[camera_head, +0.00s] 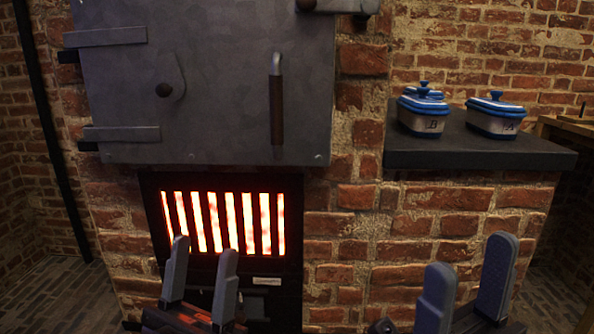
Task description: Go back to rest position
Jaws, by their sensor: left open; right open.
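My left gripper (200,280) is open and empty at the bottom of the head view, in front of the glowing furnace grate. My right gripper (466,290) is open and empty at the bottom right, in front of the brick wall below the shelf. Both grippers point upward and touch nothing that I can see. A blue and white lidded jar marked B (421,120) stands on the dark shelf (470,157). A similar jar marked A (496,119) stands to its right. Another blue lid (423,87) shows partly hidden behind jar B.
A grey metal furnace door (215,90) with a vertical handle (277,105) is shut above the grate (225,222). Brick wall (440,235) surrounds it. A wooden surface (572,125) shows at the right edge. Paved floor (60,298) is clear at lower left.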

